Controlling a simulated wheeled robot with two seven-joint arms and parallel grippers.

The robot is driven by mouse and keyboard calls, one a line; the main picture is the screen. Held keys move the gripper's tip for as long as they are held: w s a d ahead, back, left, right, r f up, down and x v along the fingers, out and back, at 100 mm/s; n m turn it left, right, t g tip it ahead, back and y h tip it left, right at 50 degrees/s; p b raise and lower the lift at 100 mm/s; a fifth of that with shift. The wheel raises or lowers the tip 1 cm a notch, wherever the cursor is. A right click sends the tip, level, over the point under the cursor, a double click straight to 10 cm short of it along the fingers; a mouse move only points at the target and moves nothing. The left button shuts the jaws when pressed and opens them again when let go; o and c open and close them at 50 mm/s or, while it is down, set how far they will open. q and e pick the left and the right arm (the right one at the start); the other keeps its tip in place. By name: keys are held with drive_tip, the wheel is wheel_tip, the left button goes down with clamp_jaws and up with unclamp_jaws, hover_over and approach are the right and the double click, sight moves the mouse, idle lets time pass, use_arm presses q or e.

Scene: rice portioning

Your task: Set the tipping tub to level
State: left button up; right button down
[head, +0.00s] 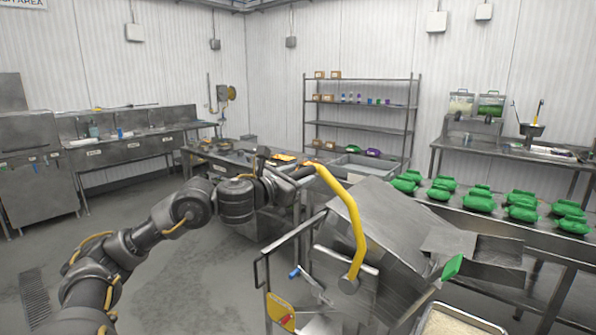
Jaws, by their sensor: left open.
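The tipping tub (398,225) is a large grey metal bin right of centre. It is tilted, its spout side lower on the right. A yellow curved lever (352,222) rises from a pivot on its near side and bends left at the top. My left arm reaches in from the lower left. My left gripper (311,169) is open at the upper end of the lever. Its fingers are small and dark here, and I cannot tell whether they touch the lever. My right gripper is not in view.
A pan of rice (488,323) sits below the spout at the bottom edge. A shelf rack (360,128) stands behind. A metal frame with a yellow plate (281,311) is at the tub's near side. Open floor lies left.

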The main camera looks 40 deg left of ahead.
use_arm(q)
drive_tip(key=shift+w, duration=0.15)
clamp_jaws()
drive_tip(key=shift+f, duration=0.1)
